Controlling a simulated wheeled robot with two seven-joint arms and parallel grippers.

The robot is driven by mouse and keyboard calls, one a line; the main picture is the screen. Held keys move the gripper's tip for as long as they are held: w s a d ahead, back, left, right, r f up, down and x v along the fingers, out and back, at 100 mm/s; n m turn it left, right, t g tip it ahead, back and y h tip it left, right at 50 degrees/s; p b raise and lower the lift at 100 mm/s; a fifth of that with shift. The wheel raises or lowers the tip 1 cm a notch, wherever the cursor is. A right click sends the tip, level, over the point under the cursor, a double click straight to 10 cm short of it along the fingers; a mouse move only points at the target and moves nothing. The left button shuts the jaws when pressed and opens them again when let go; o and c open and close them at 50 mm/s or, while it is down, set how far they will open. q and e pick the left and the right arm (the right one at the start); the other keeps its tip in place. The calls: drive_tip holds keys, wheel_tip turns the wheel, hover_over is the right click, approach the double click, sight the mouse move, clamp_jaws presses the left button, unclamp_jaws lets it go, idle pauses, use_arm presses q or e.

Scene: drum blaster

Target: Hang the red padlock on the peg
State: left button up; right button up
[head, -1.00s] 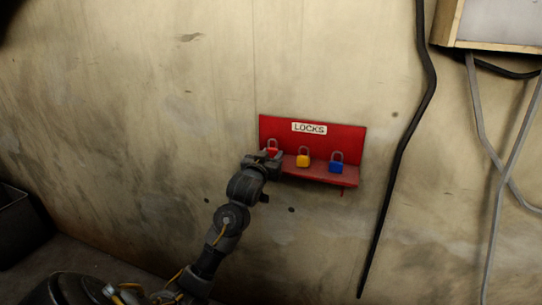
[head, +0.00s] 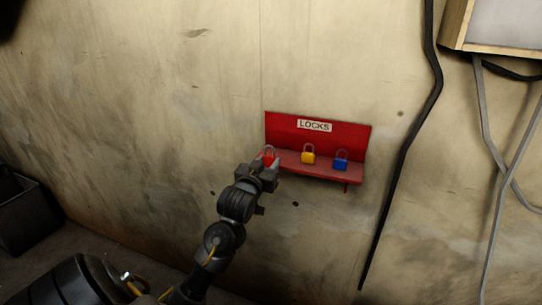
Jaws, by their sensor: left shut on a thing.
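The red padlock (head: 269,158) is at the left end of the red shelf marked LOCKS, its shackle upward. My left gripper (head: 265,168) is shut on it from the front, and its fingers hide the padlock's lower part. I cannot tell whether the padlock still touches the shelf. No peg can be made out for certain; a small dark piece (head: 346,188) shows under the shelf's right end. My right gripper is out of view.
On the red shelf (head: 325,175) stand a yellow padlock (head: 308,158) and a blue padlock (head: 340,162). A black cable (head: 402,160) runs down the wall to the right. A dark bin (head: 25,220) stands at far left.

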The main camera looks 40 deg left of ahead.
sight(270, 159)
use_arm(q)
drive_tip(key=shift+p+v, duration=0.55)
drive_tip(key=shift+v, duration=1.75)
drive_tip(key=shift+w, duration=0.1)
drive_tip(key=shift+r, duration=0.15)
drive_tip(key=shift+d+r, duration=0.15)
drive_tip(key=shift+r, duration=0.2)
drive_tip(key=s+d+f+m+h+b, duration=0.1)
drive_tip(key=d+f+h, duration=0.1)
drive_tip(key=d, duration=0.5)
drive_tip(key=s+d+f+m+h+b, duration=0.1)
drive_tip(key=s+d+f+h, duration=0.1)
drive_tip(key=d+f, duration=0.3)
drive_tip(key=s+d+f+m+t+h+b, duration=0.1)
drive_tip(key=d+f, duration=0.2)
drive_tip(key=d, duration=0.5)
drive_tip(key=shift+s+d+f+m+h, duration=0.2)
drive_tip(key=shift+s+d+m+h, duration=0.05)
drive_tip(key=shift+d+m+h, duration=0.15)
drive_tip(key=shift+w+d, duration=0.1)
drive_tip(key=shift+d, duration=0.05)
